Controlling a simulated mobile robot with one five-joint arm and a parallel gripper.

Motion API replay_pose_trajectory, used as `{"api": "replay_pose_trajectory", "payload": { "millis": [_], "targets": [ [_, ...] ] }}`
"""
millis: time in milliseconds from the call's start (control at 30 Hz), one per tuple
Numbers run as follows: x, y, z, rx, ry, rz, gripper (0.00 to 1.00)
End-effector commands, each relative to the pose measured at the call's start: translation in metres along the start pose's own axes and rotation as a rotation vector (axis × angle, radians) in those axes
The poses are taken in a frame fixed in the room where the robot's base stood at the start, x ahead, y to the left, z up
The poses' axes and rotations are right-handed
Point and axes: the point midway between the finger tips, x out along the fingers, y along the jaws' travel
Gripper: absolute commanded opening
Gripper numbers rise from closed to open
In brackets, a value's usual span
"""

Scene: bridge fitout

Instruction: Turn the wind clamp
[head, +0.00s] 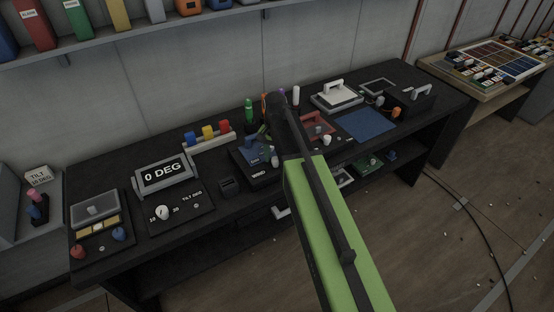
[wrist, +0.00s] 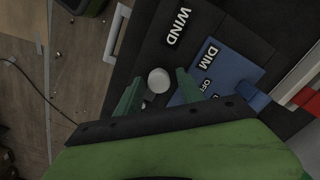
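In the wrist view a black plate carries a white WIND label (wrist: 178,27). A round pale knob (wrist: 158,80), seen from above, is near that label; I take it for the wind clamp. My gripper (wrist: 157,76) is open, its two green fingers apart on either side of the knob in the picture. A gap shows between the knob and each finger, and I cannot tell how far the fingertips are above it. In the head view my green arm reaches over the bench and hides most of the gripper.
A blue plate (wrist: 218,75) marked DIM and OFF lies right beside the knob. On the black bench (head: 215,215) stand a 0 DEG display (head: 164,175), colored blocks (head: 208,133), a blue mat (head: 366,125) and a white handled block (head: 337,95). The floor in front is open.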

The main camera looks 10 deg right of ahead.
Motion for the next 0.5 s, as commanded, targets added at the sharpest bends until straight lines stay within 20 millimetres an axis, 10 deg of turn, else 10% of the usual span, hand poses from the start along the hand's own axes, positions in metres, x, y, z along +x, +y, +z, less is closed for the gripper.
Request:
{"api": "replay_pose_trajectory", "payload": {
  "millis": [300,500],
  "targets": [
    [0.0000,-0.0010,0.0005,-0.001,0.000,-0.001,0.02],
    [0.0000,0.0028,-0.0022,-0.003,0.000,-0.001,0.00]
  ]
}}
